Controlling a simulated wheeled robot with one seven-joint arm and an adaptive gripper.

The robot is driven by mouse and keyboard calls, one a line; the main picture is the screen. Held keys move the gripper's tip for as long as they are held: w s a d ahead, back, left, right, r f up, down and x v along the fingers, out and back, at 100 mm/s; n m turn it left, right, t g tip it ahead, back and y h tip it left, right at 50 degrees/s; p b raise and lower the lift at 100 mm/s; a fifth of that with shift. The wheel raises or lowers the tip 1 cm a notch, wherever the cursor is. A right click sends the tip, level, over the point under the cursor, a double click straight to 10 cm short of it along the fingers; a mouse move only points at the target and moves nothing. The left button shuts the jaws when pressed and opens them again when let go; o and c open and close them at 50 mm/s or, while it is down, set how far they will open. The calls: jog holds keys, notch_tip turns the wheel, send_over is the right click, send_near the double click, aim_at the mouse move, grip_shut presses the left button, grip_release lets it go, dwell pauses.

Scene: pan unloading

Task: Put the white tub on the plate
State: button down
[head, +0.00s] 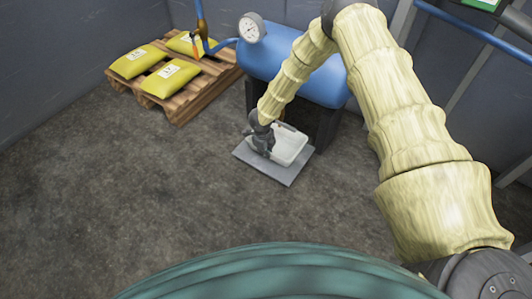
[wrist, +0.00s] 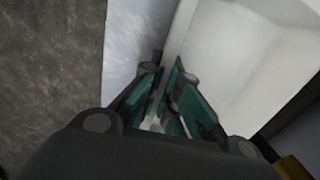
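The white tub (head: 291,147) is upright over the grey plate (head: 282,175), whose front and left parts show bare. I cannot tell whether its base touches the plate. My gripper (head: 263,145) points down at the tub's left wall. In the wrist view, the teal fingers of my gripper (wrist: 172,88) are close together with the edge of the tub (wrist: 245,60) running between them, and they look shut on that wall. The pale plate (wrist: 130,45) shows to the left of the tub. The fingertips are partly hidden.
A blue tank (head: 290,65) on dark supports stands right behind the plate, with a pressure gauge (head: 251,28) on a pipe. A wooden pallet (head: 185,100) with yellow sacks (head: 170,78) is at the back left. The floor in front and left is clear.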

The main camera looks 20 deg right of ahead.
jog(key=c, duration=1.6)
grip_release()
jog(key=shift+f, duration=0.1)
jog(key=shift+c, duration=0.2)
notch_tip(320, 180, up, 12)
jog(key=s+a+p, duration=0.1)
jog(key=p, duration=0.4)
jog(key=s+d+f+n+h, duration=0.1)
jog(key=s+f+n, duration=0.2)
jog(key=s+n, duration=0.95)
jog(key=s+d+f+n, duration=0.1)
jog(key=s+f+n, duration=0.5)
jog(key=s, duration=1.2)
jog(key=s+r+n+y, duration=0.1)
jog(key=s+r+n, duration=0.1)
jog(key=s+n, duration=0.2)
jog(key=s+a+r+n+g+y, duration=0.1)
jog(key=s+r+n, duration=0.2)
jog(key=s, duration=0.7)
jog(key=shift+a+r+n, duration=0.2)
jog(key=shift+r+n, duration=0.15)
jog(key=shift+n, duration=0.9)
